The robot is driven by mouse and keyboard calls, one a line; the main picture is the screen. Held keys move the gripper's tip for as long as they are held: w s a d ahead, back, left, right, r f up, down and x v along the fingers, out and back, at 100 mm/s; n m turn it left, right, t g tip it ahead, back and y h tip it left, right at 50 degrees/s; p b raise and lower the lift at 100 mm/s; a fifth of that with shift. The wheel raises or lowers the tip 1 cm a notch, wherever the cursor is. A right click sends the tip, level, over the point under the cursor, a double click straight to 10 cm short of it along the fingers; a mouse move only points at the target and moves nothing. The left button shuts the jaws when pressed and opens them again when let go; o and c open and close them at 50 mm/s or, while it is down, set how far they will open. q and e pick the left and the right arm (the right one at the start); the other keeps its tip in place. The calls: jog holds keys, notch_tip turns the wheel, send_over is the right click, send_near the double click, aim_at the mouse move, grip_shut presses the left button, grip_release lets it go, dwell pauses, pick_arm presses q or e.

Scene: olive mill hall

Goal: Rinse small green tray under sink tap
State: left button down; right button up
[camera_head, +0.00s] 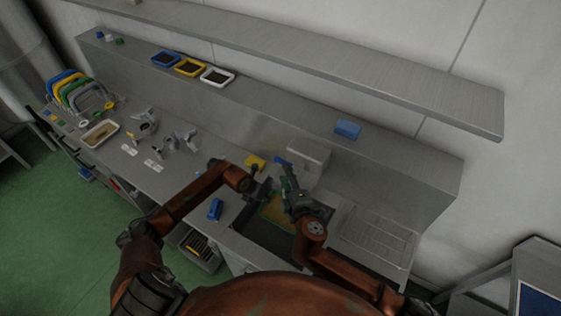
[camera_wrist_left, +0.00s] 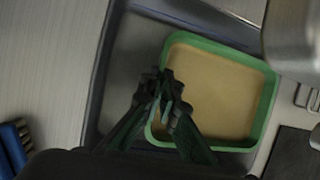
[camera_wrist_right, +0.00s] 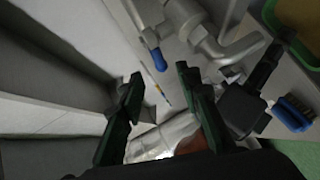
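The small green tray (camera_wrist_left: 268,100) lies in the sink (camera_head: 245,222), with a tan layer covering its inside; it also shows in the head view (camera_head: 276,213). My left gripper (camera_wrist_left: 164,84) is closed on the tray's left rim, as seen in the left wrist view; it also shows in the head view (camera_head: 265,190). The metal tap (camera_wrist_right: 190,22) has a blue-tipped lever (camera_wrist_right: 158,58). My right gripper (camera_wrist_right: 158,84) is open and empty near the tap, its fingers apart from the lever. In the head view it (camera_head: 288,190) partly hides the tap. I see no clear water stream.
A blue brush (camera_head: 215,209) lies left of the sink and a yellow sponge (camera_head: 255,162) behind it. A wire drying rack (camera_head: 378,238) is right. A blue block (camera_head: 347,128) sits on the back ledge. Metal fittings (camera_head: 185,138) and a white tray (camera_head: 100,133) occupy the left counter.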

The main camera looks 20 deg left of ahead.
aim_at(280, 160)
jog(key=x, duration=0.8)
jog(key=shift+w+a, duration=0.15)
grip_shut()
dwell(0.5)
